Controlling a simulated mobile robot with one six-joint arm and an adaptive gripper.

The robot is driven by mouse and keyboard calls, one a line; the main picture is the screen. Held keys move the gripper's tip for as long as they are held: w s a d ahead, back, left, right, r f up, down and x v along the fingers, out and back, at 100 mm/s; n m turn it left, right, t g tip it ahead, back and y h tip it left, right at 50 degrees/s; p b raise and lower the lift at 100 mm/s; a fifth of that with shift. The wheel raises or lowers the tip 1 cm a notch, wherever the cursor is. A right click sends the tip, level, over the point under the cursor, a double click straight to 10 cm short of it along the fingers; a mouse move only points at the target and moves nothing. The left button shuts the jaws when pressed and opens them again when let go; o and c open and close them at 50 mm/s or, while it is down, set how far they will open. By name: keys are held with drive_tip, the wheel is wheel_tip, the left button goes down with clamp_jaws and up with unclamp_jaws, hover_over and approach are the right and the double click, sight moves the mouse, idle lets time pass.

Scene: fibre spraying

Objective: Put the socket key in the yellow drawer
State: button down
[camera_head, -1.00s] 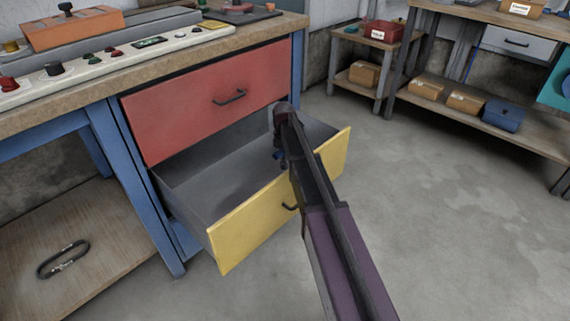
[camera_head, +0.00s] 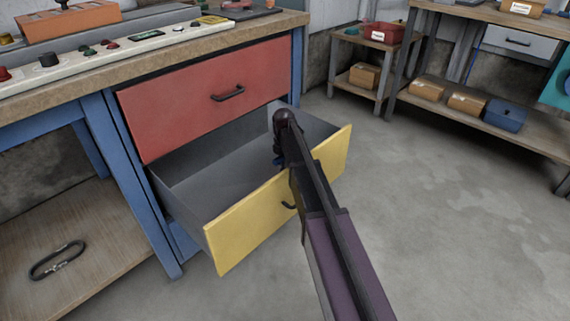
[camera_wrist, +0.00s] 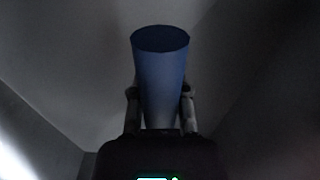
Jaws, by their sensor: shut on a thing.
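The yellow drawer (camera_head: 235,235) is pulled open below a shut red drawer (camera_head: 190,100), and its visible grey inside looks empty. My arm reaches over the drawer front to its right part. In the wrist view my gripper (camera_wrist: 160,105) is shut on a blue, tube-like thing (camera_wrist: 162,70) that widens to a round end; it looks like the socket key. Grey drawer walls surround it in that view. My fingers are hidden there.
The workbench top (camera_head: 170,65) above carries a control panel (camera_head: 110,55) with several knobs. A dark oval ring (camera_head: 57,260) lies on the lower wooden shelf at left. Shelves with boxes stand at the back right. The floor on the right is clear.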

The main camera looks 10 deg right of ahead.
drive_tip(key=shift+f, duration=0.15)
drive_tip(key=c, duration=0.6)
unclamp_jaws()
wheel_tip(320, 180, up, 12)
drive_tip(key=p, duration=1.2)
drive_tip(key=shift+r, duration=0.2)
